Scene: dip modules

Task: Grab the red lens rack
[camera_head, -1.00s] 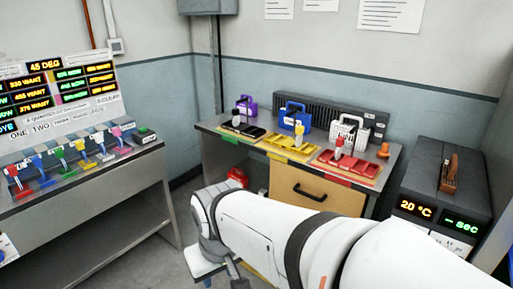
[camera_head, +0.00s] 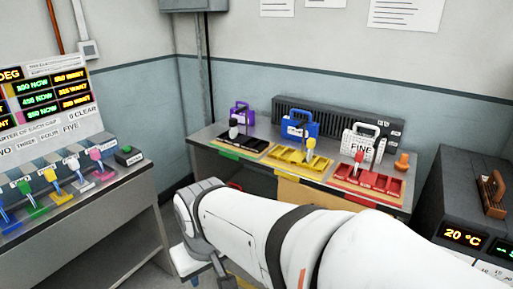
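A small red object (camera_head: 235,186), possibly the red lens rack, shows under the workbench, left of the drawer. My arm covers most of it, so I cannot tell its shape. On the bench stand a purple rack (camera_head: 241,115), a blue rack (camera_head: 299,125) and a white rack marked FINE (camera_head: 361,147), each with a handle. A red tray (camera_head: 367,184) with several compartments lies at the bench's front right. My white arm crosses the lower middle of the view and bends down at its left end. My gripper's fingers cannot be made out.
A yellow tray (camera_head: 297,160) and a black tray (camera_head: 240,143) lie on the workbench (camera_head: 209,134). An orange knob (camera_head: 402,162) stands at its right end. A console with several coloured levers (camera_head: 55,186) is at left. A dark box with a 20 °C display (camera_head: 466,237) is at right.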

